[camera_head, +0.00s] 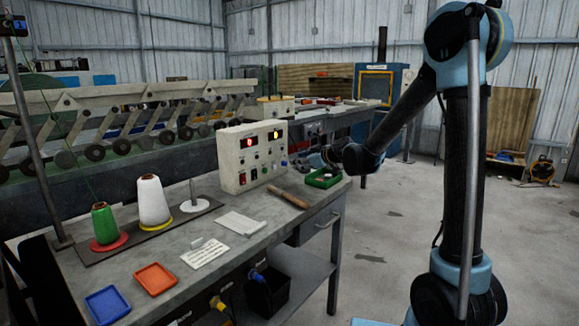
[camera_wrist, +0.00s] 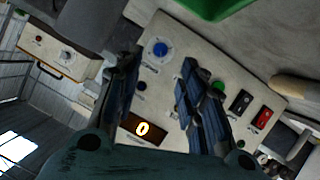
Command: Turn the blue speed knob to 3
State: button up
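The blue speed knob (camera_wrist: 160,49) shows in the wrist view on the pale face of the control box (camera_head: 235,165), with a white dial around it. Its pointer is too small to read. A lit display (camera_wrist: 142,129) on the same panel reads 0. My gripper (camera_wrist: 158,62) is open, its two dark fingers apart with the knob seen between their tips. I see no contact with the knob. In the head view my gripper (camera_head: 318,160) is right of the box, in front of its panel side; the knob is hard to make out there.
On the panel are a green button (camera_wrist: 217,87), a black switch (camera_wrist: 240,101) and a red switch (camera_wrist: 262,118). A green tray (camera_head: 323,179) stands below my gripper. A wooden-handled tool (camera_head: 289,197) lies on the bench (camera_head: 240,262). Thread cones stand to the left.

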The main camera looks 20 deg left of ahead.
aim_at(286, 163)
jog(key=shift+x, duration=3.9)
grip_shut()
